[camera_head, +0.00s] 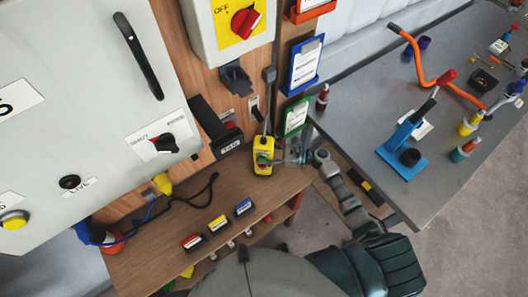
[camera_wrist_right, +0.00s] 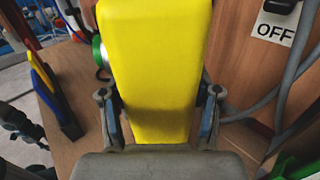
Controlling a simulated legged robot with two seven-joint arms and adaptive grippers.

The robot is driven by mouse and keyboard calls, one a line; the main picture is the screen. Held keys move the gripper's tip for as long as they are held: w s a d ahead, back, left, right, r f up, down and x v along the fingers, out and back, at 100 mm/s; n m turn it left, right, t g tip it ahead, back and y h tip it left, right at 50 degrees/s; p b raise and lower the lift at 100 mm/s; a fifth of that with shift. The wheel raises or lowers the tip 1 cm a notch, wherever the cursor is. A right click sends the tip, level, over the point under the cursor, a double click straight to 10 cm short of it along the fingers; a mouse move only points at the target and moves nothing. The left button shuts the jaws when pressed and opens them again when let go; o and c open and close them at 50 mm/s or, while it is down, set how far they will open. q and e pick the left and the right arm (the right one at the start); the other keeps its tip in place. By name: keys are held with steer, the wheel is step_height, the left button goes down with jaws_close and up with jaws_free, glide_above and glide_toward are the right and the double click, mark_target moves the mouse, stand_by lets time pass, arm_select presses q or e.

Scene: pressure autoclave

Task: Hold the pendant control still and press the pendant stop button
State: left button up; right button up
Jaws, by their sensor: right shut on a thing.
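The yellow pendant control (camera_head: 264,146) hangs on a grey cable in front of the wooden panel, just above the wooden shelf. A round green button shows on its front, with a small reddish spot by it; which one is the stop button is too small to tell. My right gripper (camera_head: 280,158) reaches it from the right and is shut on it. In the right wrist view the yellow pendant body (camera_wrist_right: 155,60) stands between the two fingers (camera_wrist_right: 160,98), with a green button (camera_wrist_right: 99,50) jutting from its left side. My left gripper is not in view.
A grey cabinet (camera_head: 75,90) fills the left. The wooden shelf (camera_head: 155,255) carries red, yellow and blue labelled blocks (camera_head: 218,224) and a black cable. A grey table (camera_head: 350,110) at right holds a blue stand (camera_head: 400,150) and an orange bent bar. Clipboards hang behind the pendant.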

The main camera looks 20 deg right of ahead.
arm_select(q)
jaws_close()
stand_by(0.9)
